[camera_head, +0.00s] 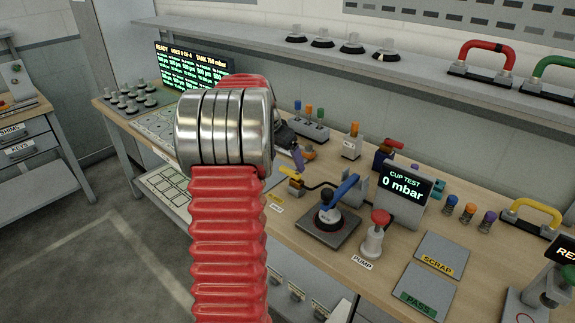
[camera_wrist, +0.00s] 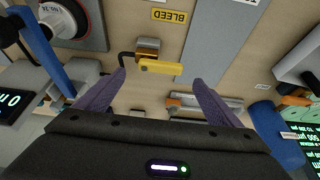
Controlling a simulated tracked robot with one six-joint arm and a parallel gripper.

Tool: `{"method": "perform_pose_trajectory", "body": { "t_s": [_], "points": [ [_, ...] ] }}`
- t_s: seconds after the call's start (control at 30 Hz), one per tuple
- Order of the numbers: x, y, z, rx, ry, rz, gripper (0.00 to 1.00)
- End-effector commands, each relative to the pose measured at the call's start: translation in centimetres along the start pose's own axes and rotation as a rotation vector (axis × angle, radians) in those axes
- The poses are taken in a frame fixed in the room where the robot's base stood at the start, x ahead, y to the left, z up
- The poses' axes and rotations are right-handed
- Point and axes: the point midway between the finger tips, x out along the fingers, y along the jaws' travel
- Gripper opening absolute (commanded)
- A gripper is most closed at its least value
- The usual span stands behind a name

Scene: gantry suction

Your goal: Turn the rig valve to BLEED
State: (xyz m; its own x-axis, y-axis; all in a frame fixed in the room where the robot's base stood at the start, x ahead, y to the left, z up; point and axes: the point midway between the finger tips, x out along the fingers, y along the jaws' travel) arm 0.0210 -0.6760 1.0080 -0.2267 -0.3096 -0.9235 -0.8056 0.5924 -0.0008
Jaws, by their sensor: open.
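The rig valve shows in the wrist view as a brass-coloured body with a yellow lever (camera_wrist: 160,68). The lever lies crosswise in the picture, between my open fingers and touching neither as far as I can see. In the head view the yellow lever (camera_head: 291,173) is just in front of my gripper (camera_head: 299,158), which is partly hidden behind my red arm. A yellow BLEED label (camera_wrist: 170,16) lies on the bench above the valve in the wrist view, upside down. My gripper (camera_wrist: 159,78) is open and empty, with purple fingers either side of the lever.
A blue-handled lever on a square plate (camera_head: 345,240) stands right of the valve, near a red-knobbed pump (camera_head: 374,238). A CUP TEST display (camera_head: 404,193) reads 0 mbar. A black tube bends beside the valve. Switches (camera_head: 311,130) stand behind.

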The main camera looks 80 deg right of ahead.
Motion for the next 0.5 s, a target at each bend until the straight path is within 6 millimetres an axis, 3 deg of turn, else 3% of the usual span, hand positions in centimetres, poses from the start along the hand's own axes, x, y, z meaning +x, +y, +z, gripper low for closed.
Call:
{"method": "perform_pose_trajectory", "body": {
  "t_s": [0.3,0.5],
  "points": [
    [-5.7,0.0,-0.1,0.001,0.004,-0.002,0.88],
    [-8.1,0.1,-0.1,0.001,0.002,0.0,0.88]
  ]
}}
